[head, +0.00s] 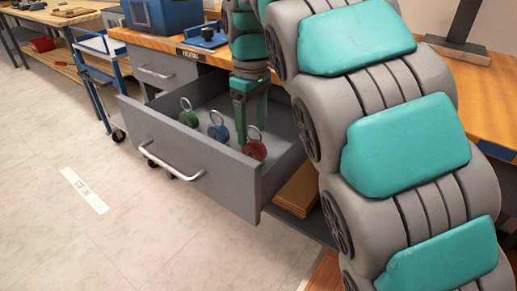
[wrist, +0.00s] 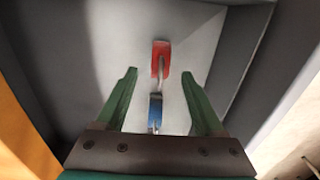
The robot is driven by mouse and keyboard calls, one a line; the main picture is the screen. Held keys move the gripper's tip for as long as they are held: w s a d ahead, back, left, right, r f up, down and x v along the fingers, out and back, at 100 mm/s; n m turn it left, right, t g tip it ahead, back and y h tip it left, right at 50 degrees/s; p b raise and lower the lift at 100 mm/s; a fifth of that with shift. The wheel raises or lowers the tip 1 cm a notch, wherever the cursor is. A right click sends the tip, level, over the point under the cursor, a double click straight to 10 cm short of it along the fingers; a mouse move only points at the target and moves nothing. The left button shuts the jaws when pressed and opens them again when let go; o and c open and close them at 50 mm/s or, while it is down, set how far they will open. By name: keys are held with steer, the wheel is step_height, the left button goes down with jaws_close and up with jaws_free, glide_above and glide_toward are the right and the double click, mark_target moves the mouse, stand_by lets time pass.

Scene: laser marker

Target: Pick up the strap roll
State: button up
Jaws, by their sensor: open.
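Three small coloured pieces, each with a metal ring, stand in the open grey drawer (head: 185,155): a green one (head: 188,117), a blue one (head: 218,131) and a red one (head: 254,148). I cannot tell which is the strap roll. My gripper (head: 252,130) points down into the drawer, open and empty, its green fingers apart. In the wrist view, the blue piece (wrist: 155,108) shows between the fingers (wrist: 159,74), and the red piece (wrist: 161,58) lies just past the fingertips. The green piece is not seen there. Neither finger visibly touches a piece.
The drawer's front has a metal handle (head: 172,165), and its walls rise around my gripper. A wooden worktop (head: 165,42) is behind, with a blue box (head: 160,15) on it. A blue cart (head: 100,85) stands at the left.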

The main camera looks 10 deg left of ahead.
mark_target(253, 153)
steer(key=shift+d+f+p, duration=0.1)
steer(key=shift+f+p, duration=0.4)
steer(key=shift+f, duration=3.35)
steer(key=shift+c, duration=0.2)
jaws_close()
